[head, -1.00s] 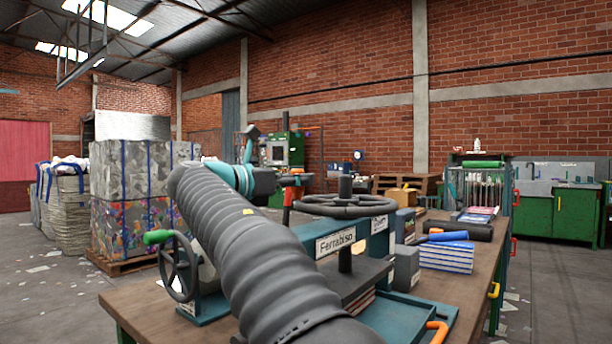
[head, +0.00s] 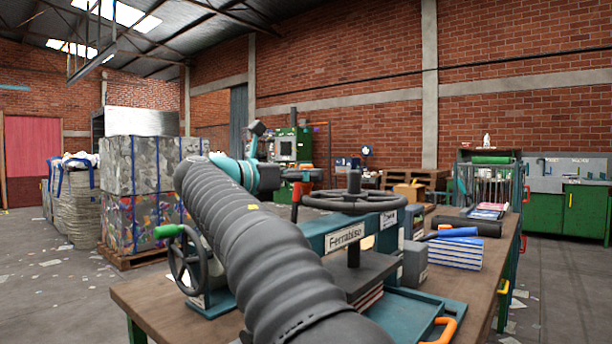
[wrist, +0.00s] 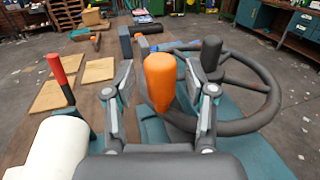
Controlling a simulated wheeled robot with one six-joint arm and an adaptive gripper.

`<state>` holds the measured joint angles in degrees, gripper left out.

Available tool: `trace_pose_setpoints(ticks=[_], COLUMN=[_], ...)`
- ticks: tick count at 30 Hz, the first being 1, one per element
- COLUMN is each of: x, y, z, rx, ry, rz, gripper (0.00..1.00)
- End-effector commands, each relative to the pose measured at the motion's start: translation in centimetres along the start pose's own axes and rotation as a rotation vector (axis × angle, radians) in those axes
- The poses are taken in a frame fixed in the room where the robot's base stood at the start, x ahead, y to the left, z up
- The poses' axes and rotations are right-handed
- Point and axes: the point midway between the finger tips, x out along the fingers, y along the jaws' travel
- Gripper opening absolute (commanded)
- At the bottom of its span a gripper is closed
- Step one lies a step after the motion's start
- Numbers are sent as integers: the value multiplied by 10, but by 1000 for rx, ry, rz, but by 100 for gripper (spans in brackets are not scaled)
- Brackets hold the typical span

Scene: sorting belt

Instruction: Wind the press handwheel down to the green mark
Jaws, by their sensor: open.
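The press (head: 345,237) is a teal frame labelled "Ferrabiso" on the bench. Its dark handwheel (head: 375,203) lies flat on top, around an upright screw. In the wrist view the wheel (wrist: 268,105) fills the right side, with a black post (wrist: 212,57) at its middle and an upright orange handle (wrist: 160,80) on its near-left part. My gripper (wrist: 162,97) is open, with one finger on each side of the orange handle. I cannot tell whether either finger touches it. In the head view my arm hides the handle. I see no green mark.
A second, upright handwheel (head: 186,268) with a green handle stands at the bench's left. A red-and-black lever (wrist: 61,75) stands left of my gripper. Bales stand at the left.

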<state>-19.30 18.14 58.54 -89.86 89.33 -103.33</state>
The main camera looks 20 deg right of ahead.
Motion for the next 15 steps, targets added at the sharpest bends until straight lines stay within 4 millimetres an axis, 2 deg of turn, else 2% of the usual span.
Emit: trace_pose_setpoints(ticks=[15], x=[-94], y=[1], z=[0], rx=[0], ry=[0], rz=[5], gripper=[56])
